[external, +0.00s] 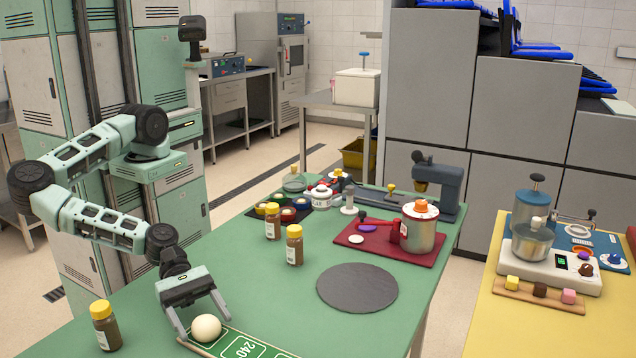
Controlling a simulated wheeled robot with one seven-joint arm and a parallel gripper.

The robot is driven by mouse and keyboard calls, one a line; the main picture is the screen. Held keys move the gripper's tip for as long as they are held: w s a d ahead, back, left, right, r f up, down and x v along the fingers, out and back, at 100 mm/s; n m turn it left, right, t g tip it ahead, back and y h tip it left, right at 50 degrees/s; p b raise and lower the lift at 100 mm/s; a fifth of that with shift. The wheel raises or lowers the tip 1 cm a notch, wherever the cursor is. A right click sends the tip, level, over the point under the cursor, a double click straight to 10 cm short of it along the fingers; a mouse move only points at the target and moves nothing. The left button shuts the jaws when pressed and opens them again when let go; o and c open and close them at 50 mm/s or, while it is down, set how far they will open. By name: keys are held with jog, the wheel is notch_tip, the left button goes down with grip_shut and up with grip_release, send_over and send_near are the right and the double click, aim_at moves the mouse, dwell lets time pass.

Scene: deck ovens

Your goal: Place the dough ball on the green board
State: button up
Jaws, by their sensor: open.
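The dough ball (206,328) is a pale cream ball at the lower middle of the external view. It sits at the left end of a green board (270,352) with white outlines and the number 240. Whether it rests on the board or just beside it is hard to tell. My gripper (202,318) is open and points down. Its two fingers are on either side of the ball, one to the left and one to the right and behind. Contact between fingers and ball cannot be made out. The board's front part is cut off by the frame.
A spice jar (106,326) with a yellow lid stands left of my gripper. Two more jars (294,245) stand behind. A round dark slate (357,287) lies to the right. A red tray (390,246) holds a metal pot (419,229). Green tabletop between slate and gripper is clear.

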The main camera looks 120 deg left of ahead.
jog(key=b+v, duration=0.1)
jog(key=v, duration=1)
jog(key=shift+s+a+r, duration=0.1)
jog(key=shift+s+a, duration=0.05)
jog(key=shift+s, duration=0.05)
